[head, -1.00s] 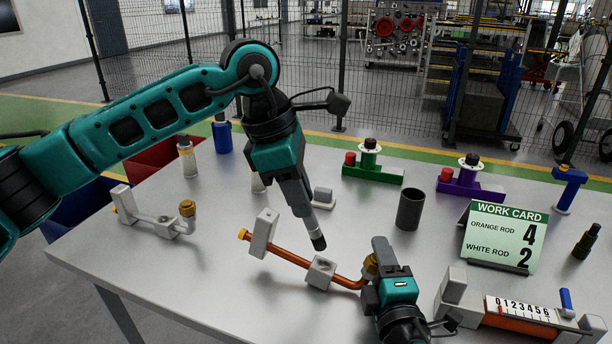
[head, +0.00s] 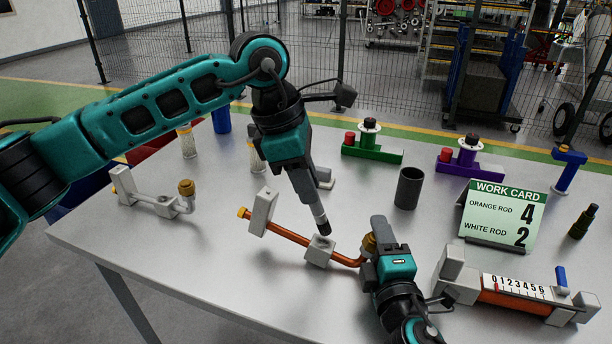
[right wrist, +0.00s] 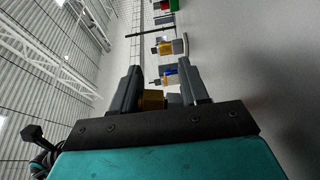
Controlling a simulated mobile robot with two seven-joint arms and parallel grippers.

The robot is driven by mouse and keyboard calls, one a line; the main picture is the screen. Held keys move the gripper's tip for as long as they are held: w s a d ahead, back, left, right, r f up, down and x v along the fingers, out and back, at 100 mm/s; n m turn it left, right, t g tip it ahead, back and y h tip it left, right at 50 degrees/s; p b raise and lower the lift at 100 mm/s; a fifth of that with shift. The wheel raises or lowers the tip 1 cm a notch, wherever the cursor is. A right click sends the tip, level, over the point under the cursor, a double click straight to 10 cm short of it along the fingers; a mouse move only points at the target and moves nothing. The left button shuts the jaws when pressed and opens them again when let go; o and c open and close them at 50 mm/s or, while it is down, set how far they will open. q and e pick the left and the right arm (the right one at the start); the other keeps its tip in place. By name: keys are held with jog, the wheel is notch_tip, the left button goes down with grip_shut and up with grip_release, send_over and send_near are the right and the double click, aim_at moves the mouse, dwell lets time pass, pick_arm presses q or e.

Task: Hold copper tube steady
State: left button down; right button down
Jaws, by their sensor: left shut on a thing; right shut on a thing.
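The copper tube (head: 290,236) lies across grey blocks on the table in the head view. Its left end has a brass tip at an upright grey block (head: 262,211), its middle passes a low grey block (head: 319,251), and its right end bends up to a brass fitting (head: 368,243). My right gripper (head: 372,240) is shut on this fitting, partly hiding it. The fitting also shows between the fingers in the right wrist view (right wrist: 153,99). My left gripper (head: 305,188) is shut on a slim grey tool with a dark tip (head: 323,226), pointing down just above the low block.
A similar grey tube with a brass fitting (head: 186,188) stands left. A dark cup (head: 409,188), a work card (head: 502,215) and a gauge with a numbered scale (head: 515,288) stand right. Green (head: 372,153) and purple (head: 468,168) fixtures stand behind. The front left of the table is clear.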

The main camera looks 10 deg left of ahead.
pick_arm(q)
jog(key=shift+f, duration=0.1)
dwell(0.5)
jog(key=shift+f, duration=0.35)
jog(key=shift+f, duration=0.6)
dwell(1.0)
jog(key=shift+w, duration=0.1)
jog(key=shift+w+d, duration=0.1)
jog(key=shift+w, duration=0.2)
jog(key=shift+s, duration=0.1)
jog(key=shift+s+a, duration=0.2)
jog(key=shift+s, duration=0.5)
